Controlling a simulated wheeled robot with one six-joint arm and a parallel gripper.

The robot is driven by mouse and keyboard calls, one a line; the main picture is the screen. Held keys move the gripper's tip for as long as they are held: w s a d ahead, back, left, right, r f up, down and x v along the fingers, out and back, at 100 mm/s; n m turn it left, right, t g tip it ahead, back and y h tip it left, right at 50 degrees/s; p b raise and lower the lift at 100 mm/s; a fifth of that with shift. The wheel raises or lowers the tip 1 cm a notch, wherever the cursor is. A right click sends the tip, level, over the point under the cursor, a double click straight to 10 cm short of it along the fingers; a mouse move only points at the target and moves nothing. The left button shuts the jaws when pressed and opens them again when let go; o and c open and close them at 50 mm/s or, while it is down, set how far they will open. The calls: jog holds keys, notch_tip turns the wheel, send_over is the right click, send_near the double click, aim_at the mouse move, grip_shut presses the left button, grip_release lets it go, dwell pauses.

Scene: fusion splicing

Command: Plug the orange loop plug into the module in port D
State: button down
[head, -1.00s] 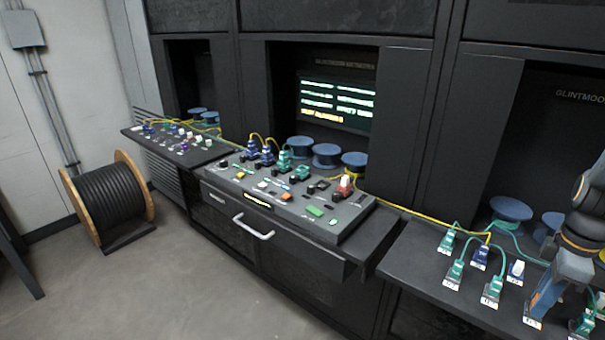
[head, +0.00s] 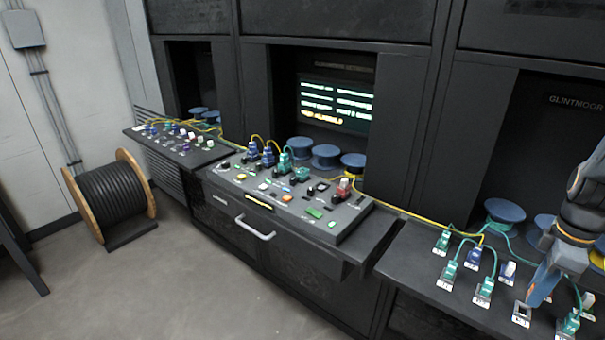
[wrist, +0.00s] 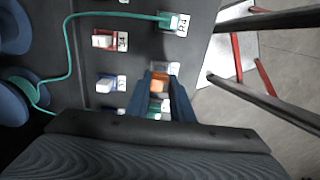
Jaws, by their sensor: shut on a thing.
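My gripper (wrist: 165,100) is shut on the orange loop plug (wrist: 158,84), which shows between its two blue fingers in the wrist view. In the head view my gripper (head: 535,292) is at the lower right, just above the right-hand shelf, and its fingers hide the plug. Close to the fingertips is an empty square holder (head: 522,314) with a white label. The middle console (head: 325,232) carries a row of blue, teal and red-and-white plugged modules along its back. Its port letters are too small to read, so I cannot tell which is port D.
Teal plugs (head: 483,291) and a blue plug (head: 473,257) with cords stand on the right shelf beside my gripper. Blue spools (head: 505,211) stand behind. A yellow cable (head: 400,213) runs between shelf and console. A cable reel (head: 110,200) stands at left; floor ahead is clear.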

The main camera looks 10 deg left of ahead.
jog(key=shift+r+p, duration=1.1)
jog(key=shift+r, duration=0.2)
